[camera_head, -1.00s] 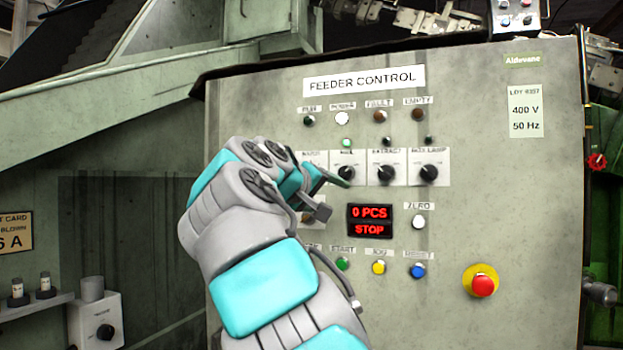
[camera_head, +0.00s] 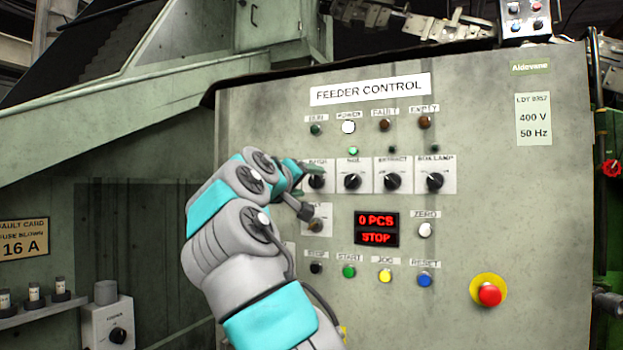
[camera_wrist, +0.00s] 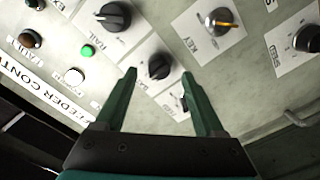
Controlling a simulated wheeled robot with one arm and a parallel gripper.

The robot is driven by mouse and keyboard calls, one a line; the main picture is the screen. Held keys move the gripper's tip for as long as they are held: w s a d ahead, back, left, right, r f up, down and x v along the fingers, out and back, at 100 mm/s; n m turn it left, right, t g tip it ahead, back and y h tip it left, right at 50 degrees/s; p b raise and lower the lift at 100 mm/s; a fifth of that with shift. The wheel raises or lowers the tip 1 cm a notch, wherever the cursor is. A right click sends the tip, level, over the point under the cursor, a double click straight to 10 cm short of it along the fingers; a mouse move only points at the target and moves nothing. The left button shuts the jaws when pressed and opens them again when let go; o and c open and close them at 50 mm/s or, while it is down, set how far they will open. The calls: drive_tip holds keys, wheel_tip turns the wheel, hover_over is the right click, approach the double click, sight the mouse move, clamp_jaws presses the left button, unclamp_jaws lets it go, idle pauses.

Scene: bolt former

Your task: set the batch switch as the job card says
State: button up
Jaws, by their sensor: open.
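The batch switch (camera_head: 316,181) is a black rotary knob on a white plate, leftmost in the upper row of the feeder control panel (camera_head: 520,220). My gripper (camera_head: 304,190) is at its left side in the head view and partly covers its plate. In the wrist view, the open fingers (camera_wrist: 159,77) point at the panel, with the batch knob (camera_wrist: 158,66) between and just beyond the tips. Contact cannot be told. The knob's setting marks are too small to read. No job card is recognisable.
The rail switch (camera_head: 352,181) is close on the right. A key switch (camera_wrist: 220,18) shows beyond the fingers. The display (camera_head: 376,229) reads 0 PCS, STOP. A red emergency button (camera_head: 489,294) is lower right. A fault card (camera_head: 22,238) reading 16 A hangs at left.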

sight(315, 182)
drive_tip(key=shift+p+x, duration=0.3)
drive_tip(key=shift+x, duration=1.05)
drive_tip(key=shift+c, duration=0.4)
clamp_jaws()
